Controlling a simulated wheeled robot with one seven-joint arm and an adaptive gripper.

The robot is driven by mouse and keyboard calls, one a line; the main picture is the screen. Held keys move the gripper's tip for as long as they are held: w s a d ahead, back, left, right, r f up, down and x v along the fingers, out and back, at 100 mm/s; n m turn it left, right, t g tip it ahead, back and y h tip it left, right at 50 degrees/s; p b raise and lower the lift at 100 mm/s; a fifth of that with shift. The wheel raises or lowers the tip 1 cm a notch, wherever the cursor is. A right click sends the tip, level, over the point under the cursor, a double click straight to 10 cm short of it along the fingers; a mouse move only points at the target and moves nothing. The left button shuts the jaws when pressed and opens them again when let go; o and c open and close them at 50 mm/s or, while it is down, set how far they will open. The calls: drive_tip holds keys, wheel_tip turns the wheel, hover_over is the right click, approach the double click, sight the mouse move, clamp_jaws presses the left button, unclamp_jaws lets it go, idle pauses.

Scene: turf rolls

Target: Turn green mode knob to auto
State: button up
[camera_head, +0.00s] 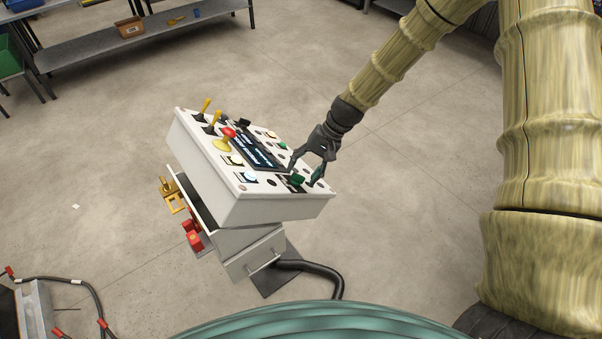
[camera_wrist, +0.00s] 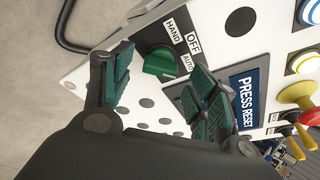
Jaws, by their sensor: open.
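The green mode knob (camera_wrist: 160,63) sits on a dark plate on the white control panel (camera_head: 260,208), with HAND, OFF and AUTO labels beside it. I cannot tell for sure which label it points to. In the head view the knob (camera_head: 297,180) is near the panel's front right corner. My gripper (camera_head: 303,177) is over that corner, its fingers apart. In the wrist view my gripper (camera_wrist: 162,66) has its green-padded fingers on either side of the knob, with visible gaps; no contact shows.
A blue PRESS RESET plate (camera_wrist: 248,98) is right of the knob. A red mushroom button on yellow (camera_head: 224,140) and yellow-tipped levers (camera_head: 206,106) stand up on the panel's left. A black hose (camera_head: 318,268) leaves the pedestal base. The floor around is mostly clear.

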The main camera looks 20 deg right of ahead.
drive_tip(key=v, duration=0.9)
drive_tip(key=shift+d+r, duration=0.2)
drive_tip(key=shift+r, duration=0.1)
